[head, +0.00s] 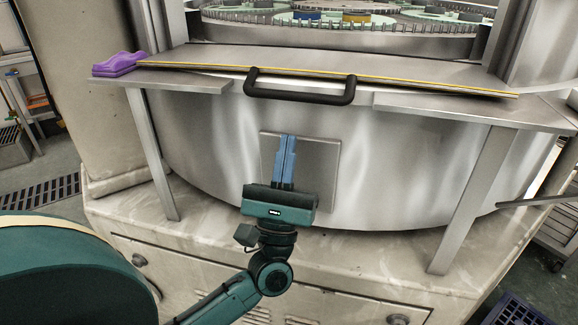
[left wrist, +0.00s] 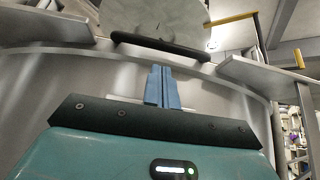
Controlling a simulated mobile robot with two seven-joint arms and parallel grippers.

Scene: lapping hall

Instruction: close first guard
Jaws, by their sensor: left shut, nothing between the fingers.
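The guard (head: 400,70) appears as a broad steel panel with a yellow strip along its near edge, in front of the round lapping bed. Its black bar handle (head: 300,97) sticks out at the front, and it also shows in the left wrist view (left wrist: 160,45). My left gripper (head: 287,137) is shut and empty, its blue fingers pointing up at the handle. The fingertips are below the handle and apart from it, in front of the curved steel drum wall (head: 400,160). My right gripper is not in view.
The toothed lapping bed (head: 335,38) with several workpieces shows behind the guard. Purple folded cloths or gloves (head: 118,64) lie on the left steel shelf (head: 185,82). A right shelf (head: 460,108) stands on a metal leg (head: 470,200). The stone-like base (head: 370,260) spreads below.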

